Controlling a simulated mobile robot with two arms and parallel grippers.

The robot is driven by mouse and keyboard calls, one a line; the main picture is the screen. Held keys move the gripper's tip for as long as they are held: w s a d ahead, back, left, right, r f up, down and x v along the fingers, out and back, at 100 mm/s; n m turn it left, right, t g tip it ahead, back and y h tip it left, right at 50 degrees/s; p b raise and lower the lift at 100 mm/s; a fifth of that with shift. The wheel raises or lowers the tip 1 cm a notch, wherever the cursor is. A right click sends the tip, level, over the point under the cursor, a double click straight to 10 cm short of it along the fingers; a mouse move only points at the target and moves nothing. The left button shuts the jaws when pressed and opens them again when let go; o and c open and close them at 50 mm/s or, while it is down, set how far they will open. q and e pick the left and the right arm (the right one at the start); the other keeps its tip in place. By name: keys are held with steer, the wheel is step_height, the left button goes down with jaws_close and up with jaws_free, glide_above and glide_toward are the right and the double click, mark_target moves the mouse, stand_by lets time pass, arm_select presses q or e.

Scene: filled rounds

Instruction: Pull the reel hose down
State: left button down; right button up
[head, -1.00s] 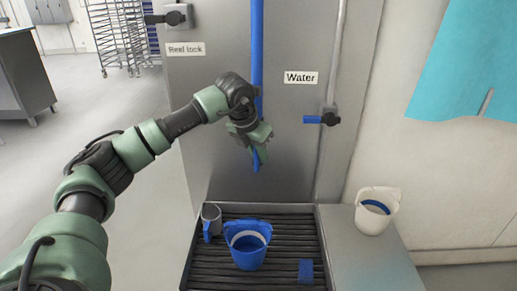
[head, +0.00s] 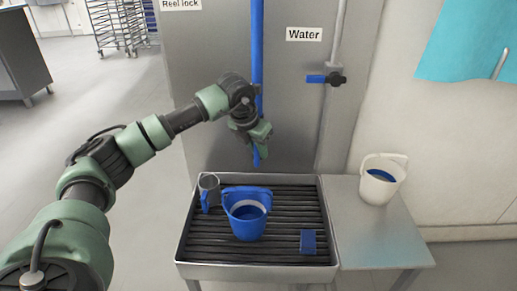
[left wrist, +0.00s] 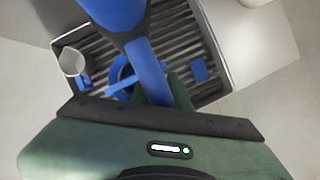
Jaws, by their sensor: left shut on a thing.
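The blue reel hose (head: 257,48) hangs down in front of the grey metal panel, and its lower end (head: 257,158) shows just below my gripper. My left gripper (head: 259,137) is shut on the hose near that end, above the slatted sink. In the left wrist view the hose (left wrist: 147,68) runs down between the fingers, which are mostly hidden behind the gripper body. My right gripper is in neither view.
A white bucket (head: 381,181) stands on the side table (head: 375,232). A blue-handled water valve (head: 325,79) is on the panel, below the Water label (head: 304,34).

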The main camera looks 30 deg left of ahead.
arm_select(q)
steer(key=c, duration=1.4)
jaws_free()
steer(key=shift+o, duration=0.2)
steer(key=b+v, duration=0.1)
steer(key=v, duration=0.6)
steer(key=shift+r, duration=0.3)
steer(key=shift+s, duration=0.15)
steer(key=shift+s+f, duration=0.1)
